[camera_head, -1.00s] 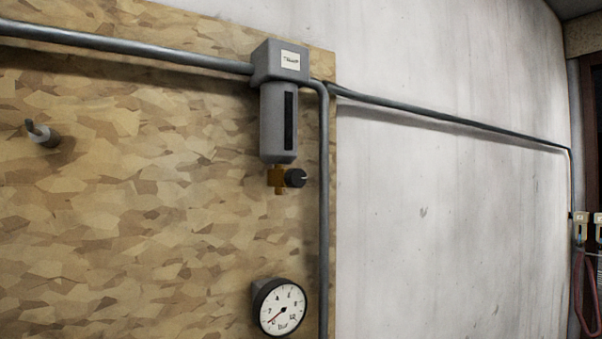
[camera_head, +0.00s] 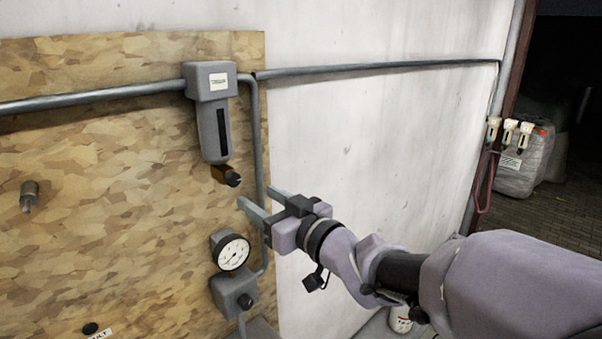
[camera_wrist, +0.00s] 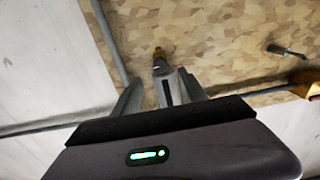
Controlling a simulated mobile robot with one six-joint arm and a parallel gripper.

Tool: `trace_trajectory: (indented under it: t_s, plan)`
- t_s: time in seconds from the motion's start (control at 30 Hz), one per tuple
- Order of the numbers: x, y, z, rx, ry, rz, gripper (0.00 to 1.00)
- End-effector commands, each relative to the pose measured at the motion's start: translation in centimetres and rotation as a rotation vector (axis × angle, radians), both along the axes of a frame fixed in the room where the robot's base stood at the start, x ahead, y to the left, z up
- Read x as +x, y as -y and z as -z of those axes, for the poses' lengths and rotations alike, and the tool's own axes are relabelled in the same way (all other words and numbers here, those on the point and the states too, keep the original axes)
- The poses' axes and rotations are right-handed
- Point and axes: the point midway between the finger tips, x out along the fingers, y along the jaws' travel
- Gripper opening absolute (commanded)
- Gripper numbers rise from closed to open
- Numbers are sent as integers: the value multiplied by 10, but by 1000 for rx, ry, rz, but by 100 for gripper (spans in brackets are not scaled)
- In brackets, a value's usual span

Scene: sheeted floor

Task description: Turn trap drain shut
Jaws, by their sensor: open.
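The grey trap (camera_head: 213,132) hangs from the pipe on the wooden board. Its brass drain (camera_head: 218,173) with a black knob (camera_head: 233,179) is at its lower end. In the wrist view the trap (camera_wrist: 168,90) appears upside down between the fingers, with the brass drain (camera_wrist: 158,52) above it. My gripper (camera_head: 256,198) is open and empty, below and right of the knob in the head view. A gap shows between fingers and knob there. The fingers also show in the wrist view (camera_wrist: 161,78). The knob's turn position is too small to tell.
A vertical pipe (camera_head: 257,130) runs close right of the trap. A pressure gauge (camera_head: 233,253) and a grey box with a black knob (camera_head: 235,291) sit below. A stub fitting (camera_head: 29,196) is at left. The white wall (camera_head: 380,130) at right is mostly bare.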

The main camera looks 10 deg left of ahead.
Motion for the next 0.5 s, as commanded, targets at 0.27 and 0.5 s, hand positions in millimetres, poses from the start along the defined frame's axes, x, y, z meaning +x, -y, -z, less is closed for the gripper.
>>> trace_trajectory:
  t_s: [0.27,0.5]
  plan:
    - [46,-54,-2,0,-1,0,50]
    - [59,-69,-1,-1,1,2,50]
